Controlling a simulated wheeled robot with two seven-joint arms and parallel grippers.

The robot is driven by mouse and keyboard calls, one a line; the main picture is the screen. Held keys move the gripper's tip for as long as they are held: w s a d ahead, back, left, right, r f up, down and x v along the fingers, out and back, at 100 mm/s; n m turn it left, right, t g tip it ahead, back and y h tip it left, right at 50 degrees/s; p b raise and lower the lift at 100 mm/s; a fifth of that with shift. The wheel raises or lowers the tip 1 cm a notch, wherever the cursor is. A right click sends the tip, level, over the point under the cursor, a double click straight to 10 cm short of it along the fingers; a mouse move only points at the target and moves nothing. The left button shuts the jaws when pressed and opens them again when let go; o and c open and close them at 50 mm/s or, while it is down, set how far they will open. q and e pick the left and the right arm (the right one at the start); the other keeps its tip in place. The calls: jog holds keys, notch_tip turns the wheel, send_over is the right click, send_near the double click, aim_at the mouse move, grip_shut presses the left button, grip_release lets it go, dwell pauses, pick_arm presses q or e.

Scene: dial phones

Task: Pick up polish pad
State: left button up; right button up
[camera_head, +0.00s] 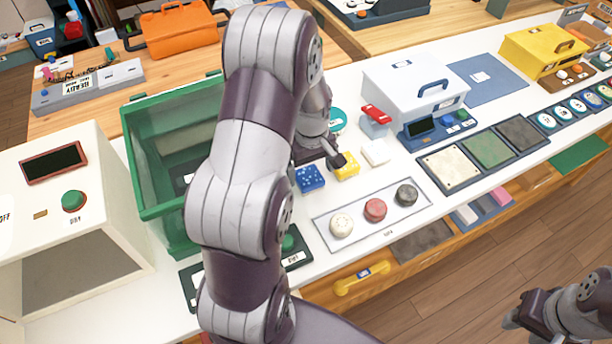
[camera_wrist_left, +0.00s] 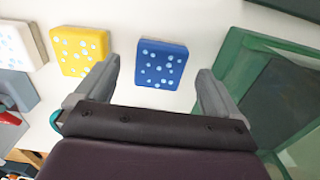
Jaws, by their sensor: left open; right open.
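Several pads or blocks lie on the white counter, and I cannot tell for sure which is the polish pad. A blue block with pale dots (camera_head: 310,178) lies beside a yellow dotted one (camera_head: 346,165) and a white one (camera_head: 376,152). My left gripper (camera_head: 321,160) is open and empty above them. In the left wrist view the blue block (camera_wrist_left: 162,64) lies between and beyond the open fingers; the yellow block (camera_wrist_left: 80,51) is left of them. Round cream (camera_head: 341,224), red (camera_head: 375,209) and black (camera_head: 406,194) pieces sit on a tray. My right gripper (camera_head: 523,312) is open, away from the counter.
A green bin (camera_head: 140,160) stands left of the blocks, partly hidden by my left arm. A white box with a blue handle (camera_head: 400,85) stands behind them. Flat cream, green and grey panels (camera_head: 488,150) lie to the right. A yellow-handled drawer (camera_head: 362,279) is below.

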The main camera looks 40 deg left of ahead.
aim_at(314, 184)
pick_arm(q)
jog(key=f, duration=0.1)
jog(key=s+d+f, duration=0.1)
jog(key=d+f, duration=0.1)
jog(key=shift+s, duration=0.25)
jog(key=shift+w+a+f, duration=0.3)
jog(key=shift+w+f, duration=0.05)
jog(key=shift+f, duration=0.1)
jog(key=shift+s+d+r, duration=0.2)
jog(key=c, duration=1.1)
jog(key=shift+o, duration=0.2)
jog(key=shift+w+f, duration=0.1)
pick_arm(e)
jog(key=shift+s+d+r, duration=0.1)
jog(key=shift+s+d, duration=0.5)
jog(key=shift+d, duration=0.25)
